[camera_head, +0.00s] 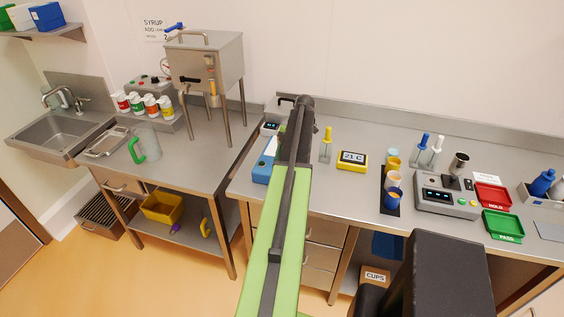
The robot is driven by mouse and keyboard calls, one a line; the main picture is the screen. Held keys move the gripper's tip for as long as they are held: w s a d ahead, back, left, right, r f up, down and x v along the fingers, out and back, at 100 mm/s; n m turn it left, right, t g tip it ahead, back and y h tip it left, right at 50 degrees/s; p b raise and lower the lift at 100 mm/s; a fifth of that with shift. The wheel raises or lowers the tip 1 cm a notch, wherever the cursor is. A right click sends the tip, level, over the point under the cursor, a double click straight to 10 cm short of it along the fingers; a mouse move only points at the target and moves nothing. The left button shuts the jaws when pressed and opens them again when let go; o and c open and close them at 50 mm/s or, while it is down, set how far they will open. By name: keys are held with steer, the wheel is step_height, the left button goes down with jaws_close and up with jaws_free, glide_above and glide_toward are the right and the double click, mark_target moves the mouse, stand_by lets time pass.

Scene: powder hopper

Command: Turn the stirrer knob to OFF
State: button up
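I cannot pick out a knob marked as the stirrer's, and no OFF mark is readable. My green and dark arm reaches up the middle over the right bench. My gripper cannot be made out; the arm's far end seems to hide it.
Around my arm lie a blue device (263,168), partly covered, and a small display unit (270,127). A yellow timer (352,160), stacked cups (393,197), a red tray (492,194) and a green tray (502,225) stand to the right. Several lidded jars (151,107) and a jug (147,143) are left.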

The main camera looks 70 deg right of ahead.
steer(key=shift+r, duration=0.1)
steer(key=p+v, duration=1.6)
steer(key=v, duration=0.1)
steer(key=shift+r, duration=0.15)
steer(key=shift+s+d, duration=0.1)
